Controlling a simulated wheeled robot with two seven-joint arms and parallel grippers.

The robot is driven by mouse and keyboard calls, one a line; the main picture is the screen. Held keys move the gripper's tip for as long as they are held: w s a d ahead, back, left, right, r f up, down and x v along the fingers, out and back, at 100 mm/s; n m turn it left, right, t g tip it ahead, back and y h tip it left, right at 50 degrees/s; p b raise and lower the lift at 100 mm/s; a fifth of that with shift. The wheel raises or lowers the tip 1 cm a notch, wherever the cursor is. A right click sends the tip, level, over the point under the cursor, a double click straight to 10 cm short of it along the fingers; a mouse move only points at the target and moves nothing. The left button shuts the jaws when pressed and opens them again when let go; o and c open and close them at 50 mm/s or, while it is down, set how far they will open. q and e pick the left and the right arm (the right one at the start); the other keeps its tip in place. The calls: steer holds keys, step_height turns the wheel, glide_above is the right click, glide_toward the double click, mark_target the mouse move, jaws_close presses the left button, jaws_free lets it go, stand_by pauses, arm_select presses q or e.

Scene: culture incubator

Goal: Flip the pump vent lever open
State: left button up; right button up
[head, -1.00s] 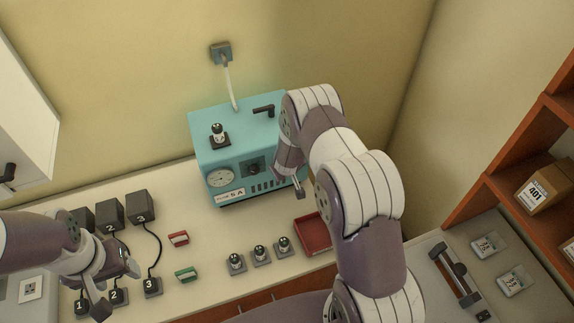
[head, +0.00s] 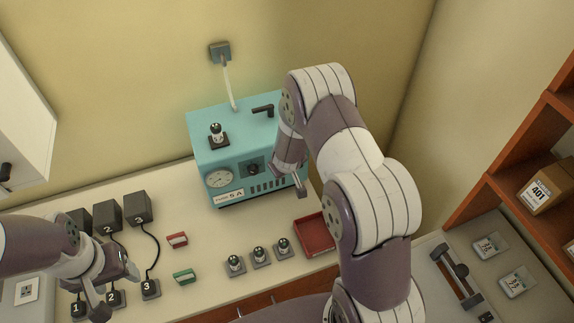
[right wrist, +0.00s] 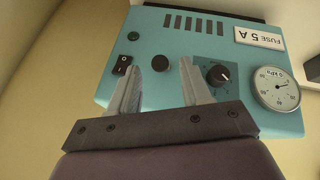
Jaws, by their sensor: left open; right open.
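The teal pump box (head: 232,160) stands against the back wall. A black lever (head: 264,110) lies on its top near the back right; it is not seen in the right wrist view. My right gripper (right wrist: 174,80) is open and empty in front of the pump's front panel, with nothing between its fingers. In the head view it is mostly hidden by my right arm, with a fingertip by the pump's right front corner. My left gripper (head: 118,290) is open at the lower left, over the numbered plugs.
The panel also shows in the right wrist view, with a gauge (right wrist: 275,89), a knob (right wrist: 217,75) and a rocker switch (right wrist: 122,65). A glass-topped fitting (head: 217,135) stands on the pump. Several similar fittings (head: 259,257) and a red tray (head: 313,235) lie in front. Shelves (head: 510,180) stand right.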

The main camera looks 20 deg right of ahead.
steer(key=v, duration=0.6)
steer(key=shift+s+r, duration=0.2)
steer(key=shift+r, duration=0.1)
steer(key=shift+a, duration=0.1)
steer(key=s+a+f+m+g+y+b, duration=0.1)
steer(key=s+a+f+g+b, duration=0.1)
steer(key=s+b, duration=0.6)
steer(key=s+a+f+g+y+b, duration=0.1)
steer(key=s+a+f+b, duration=0.3)
steer(key=s+b, duration=0.5)
steer(key=shift+s+f+m+g, duration=0.4)
steer(key=shift+s+f+g, duration=0.25)
steer(key=shift+s, duration=0.35)
